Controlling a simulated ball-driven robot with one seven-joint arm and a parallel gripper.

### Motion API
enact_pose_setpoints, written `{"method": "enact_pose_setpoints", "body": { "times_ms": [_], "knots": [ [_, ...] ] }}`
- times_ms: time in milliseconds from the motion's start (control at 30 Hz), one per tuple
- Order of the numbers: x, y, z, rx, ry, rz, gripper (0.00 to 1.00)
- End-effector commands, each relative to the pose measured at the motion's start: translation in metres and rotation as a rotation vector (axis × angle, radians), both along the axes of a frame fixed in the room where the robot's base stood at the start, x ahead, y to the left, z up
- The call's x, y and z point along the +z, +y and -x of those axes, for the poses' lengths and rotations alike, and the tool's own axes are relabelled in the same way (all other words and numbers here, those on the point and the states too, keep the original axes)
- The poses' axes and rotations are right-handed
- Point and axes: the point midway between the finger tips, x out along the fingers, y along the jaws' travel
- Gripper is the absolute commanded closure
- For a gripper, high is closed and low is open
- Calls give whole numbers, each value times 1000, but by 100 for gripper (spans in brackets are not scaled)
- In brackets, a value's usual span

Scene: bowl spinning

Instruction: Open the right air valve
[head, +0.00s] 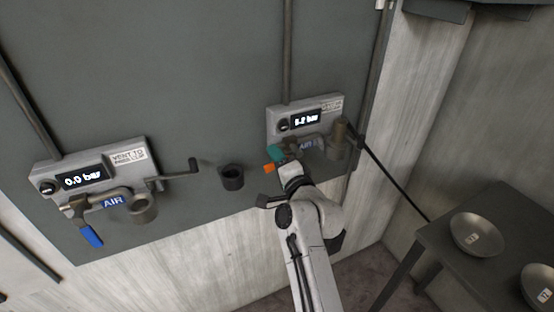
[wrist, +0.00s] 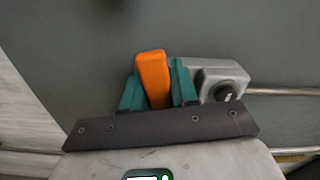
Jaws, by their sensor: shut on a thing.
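The right air valve is on the wall panel, under a grey gauge box (head: 290,113) whose lit display seems to read above 5 bar. Its orange handle (head: 269,168) shows beside my gripper (head: 277,153) in the head view. In the wrist view the orange handle (wrist: 153,78) stands between the two teal fingers of my gripper (wrist: 155,88), which are shut on it. The valve body is largely hidden behind my gripper and arm. The AIR label is partly visible right of the gripper.
The left gauge box (head: 85,172) reads 0.0 bar, with a blue handle (head: 91,236) pointing down. A crank (head: 180,172) and a dark cup-shaped holder (head: 231,177) stick out between the two. A dark table (head: 470,204) with bowls (head: 478,234) stands at right.

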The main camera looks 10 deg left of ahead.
Motion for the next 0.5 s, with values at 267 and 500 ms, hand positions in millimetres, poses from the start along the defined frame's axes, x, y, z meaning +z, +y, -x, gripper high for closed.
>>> {"method": "enact_pose_setpoints", "body": {
  "times_ms": [267, 500],
  "knots": [
    [10, 1, 0, 0, 91, -129, 100],
    [11, 1, 0, 1, 126, -181, 100]
  ]
}}
